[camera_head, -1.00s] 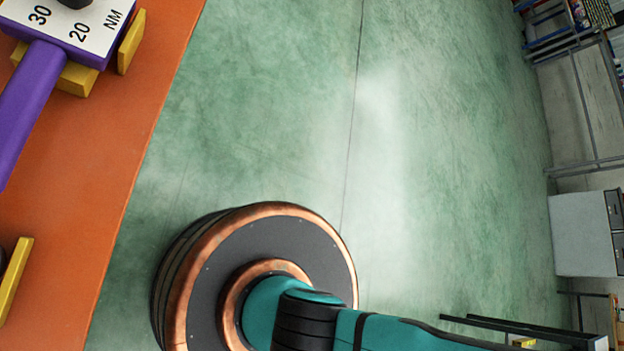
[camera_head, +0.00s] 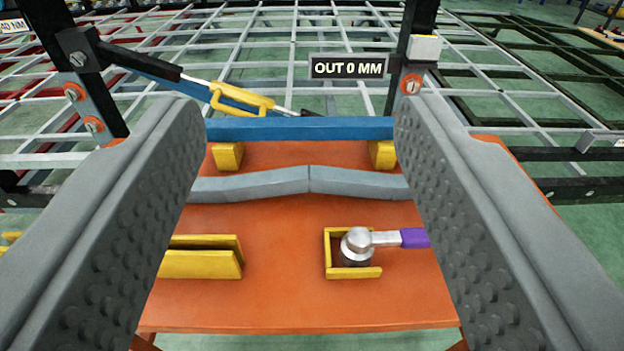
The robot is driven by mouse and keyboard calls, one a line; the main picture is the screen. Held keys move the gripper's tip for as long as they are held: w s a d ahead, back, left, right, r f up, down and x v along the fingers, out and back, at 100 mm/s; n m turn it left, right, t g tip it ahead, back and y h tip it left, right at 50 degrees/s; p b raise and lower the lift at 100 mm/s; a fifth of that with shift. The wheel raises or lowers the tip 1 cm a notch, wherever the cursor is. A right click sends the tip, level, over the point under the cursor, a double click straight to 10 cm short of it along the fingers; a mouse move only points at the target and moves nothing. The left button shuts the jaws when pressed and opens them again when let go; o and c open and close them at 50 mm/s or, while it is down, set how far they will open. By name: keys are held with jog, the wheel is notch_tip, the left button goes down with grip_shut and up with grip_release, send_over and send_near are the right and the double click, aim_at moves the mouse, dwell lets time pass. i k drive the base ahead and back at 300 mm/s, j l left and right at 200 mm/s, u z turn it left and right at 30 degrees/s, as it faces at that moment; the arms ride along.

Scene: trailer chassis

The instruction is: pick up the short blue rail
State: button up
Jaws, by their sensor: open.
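A blue rail (camera_head: 300,129) lies crosswise near the far edge of the orange table in the head camera view. It appears to rest on or just behind two yellow blocks, a left one (camera_head: 228,156) and a right one (camera_head: 383,154). Its ends are partly hidden behind my fingers. My gripper (camera_head: 300,112) is open and empty, with one grey ridged finger on each side of the picture. The rail shows in the gap between the fingertips. I cannot tell how far it is beyond them.
A grey bent bar (camera_head: 255,186) lies nearer on the orange table (camera_head: 290,300). A yellow slotted holder (camera_head: 205,262) and a yellow cradle (camera_head: 330,255) with a purple-handled tool (camera_head: 414,238) are in front. Behind stand a chassis grid, black posts, a yellow-handled strut (camera_head: 240,98) and an "OUT 0 MM" sign (camera_head: 348,67).

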aim_at(368, 127)
jog(key=u, duration=1.6)
jog(key=z, duration=1.6)
jog(key=i, duration=0.35)
